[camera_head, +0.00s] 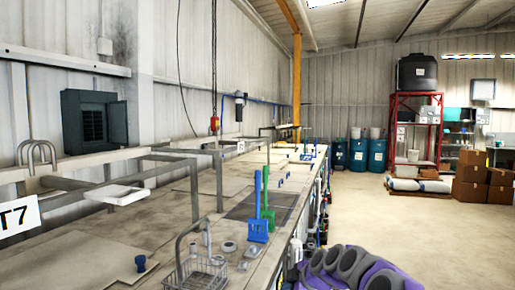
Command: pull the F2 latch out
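I cannot make out a latch marked F2 in the head view. The row of dip tanks (95,240) runs from the near left into the distance, with its top covered by tan boards. The tanks' right-hand side carries pipes and small fittings (318,205), too small and crowded to tell apart. No gripper fingers show. A purple and grey rounded shape (350,272) rises at the bottom edge; I cannot tell whether it belongs to my arm.
A wire basket (200,272), a blue scoop (257,229) and a green one (267,212) stand on the tank top. A T7 sign (18,217) is at left. Open floor (400,235) lies right; boxes (472,180), blue drums (358,154) and a red rack (393,120) stand beyond.

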